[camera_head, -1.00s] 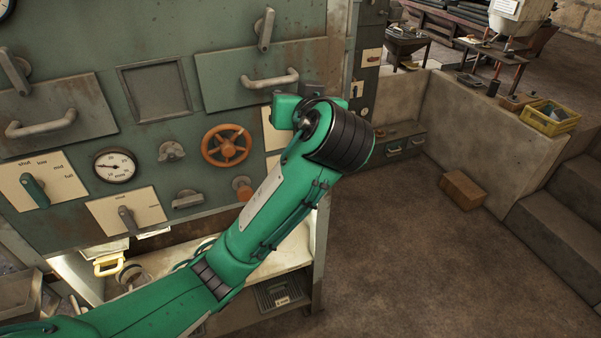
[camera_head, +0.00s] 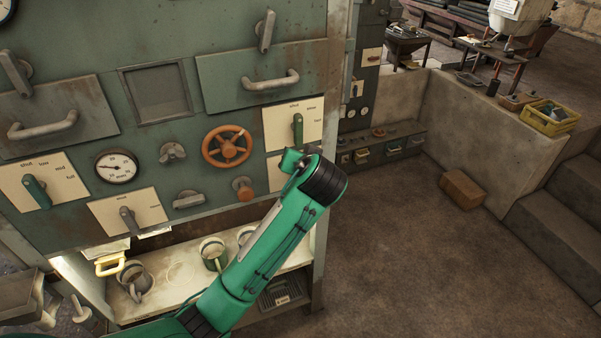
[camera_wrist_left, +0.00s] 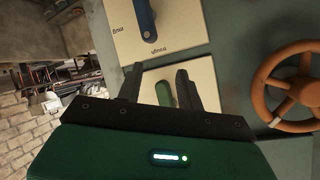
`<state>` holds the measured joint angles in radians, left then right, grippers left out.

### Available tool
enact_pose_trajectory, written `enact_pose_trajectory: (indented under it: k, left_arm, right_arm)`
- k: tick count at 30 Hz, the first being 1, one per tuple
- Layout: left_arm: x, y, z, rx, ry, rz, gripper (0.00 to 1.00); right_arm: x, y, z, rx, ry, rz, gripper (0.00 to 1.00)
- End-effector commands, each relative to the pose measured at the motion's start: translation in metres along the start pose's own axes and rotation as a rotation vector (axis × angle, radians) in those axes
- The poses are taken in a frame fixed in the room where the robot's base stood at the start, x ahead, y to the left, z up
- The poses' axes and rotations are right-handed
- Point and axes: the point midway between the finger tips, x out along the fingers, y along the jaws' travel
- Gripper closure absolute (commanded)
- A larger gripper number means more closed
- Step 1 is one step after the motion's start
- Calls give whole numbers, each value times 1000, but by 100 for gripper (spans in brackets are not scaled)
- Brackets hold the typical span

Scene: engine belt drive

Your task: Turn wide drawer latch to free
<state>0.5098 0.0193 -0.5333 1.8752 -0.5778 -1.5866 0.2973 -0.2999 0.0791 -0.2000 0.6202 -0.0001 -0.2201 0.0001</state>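In the head view two drawers with grey bar handles sit in the green panel, the right one (camera_head: 222,83) and the left one (camera_head: 85,107). A grey lever latch (camera_head: 265,31) stands nearly upright above the right drawer. Another grey latch (camera_head: 15,71) sits tilted above the left drawer. I cannot tell for sure which drawer is the wide one. My left gripper (camera_wrist_left: 159,82) is open and empty in the left wrist view. Its fingers point at a plate with a green lever (camera_wrist_left: 165,93). In the head view my arm hides its fingers. My right gripper is not in view.
An orange handwheel (camera_head: 227,146) and a green-lever plate (camera_head: 279,127) sit below the right drawer. The handwheel also shows in the left wrist view (camera_wrist_left: 268,82). A shelf with cups (camera_head: 213,254) lies lower down. Open floor (camera_head: 400,260) is at right.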

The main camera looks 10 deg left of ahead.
Motion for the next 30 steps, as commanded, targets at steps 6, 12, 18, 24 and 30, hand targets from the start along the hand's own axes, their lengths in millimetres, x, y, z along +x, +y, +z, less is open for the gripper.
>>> enact_pose_trajectory:
  k: [6,12,18,24,30]
  left_arm:
    - [21,14,26,41,-36,29,63]
    - [30,20,37,57,-50,42,63]
    - [31,20,38,60,-52,45,63]
    - [31,20,38,59,-51,45,63]
    - [28,21,32,57,-44,45,63]
  right_arm:
    - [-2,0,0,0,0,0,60]
    - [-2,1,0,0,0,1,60]
    - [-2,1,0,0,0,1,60]
    - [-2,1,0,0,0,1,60]
    - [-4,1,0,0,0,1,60]
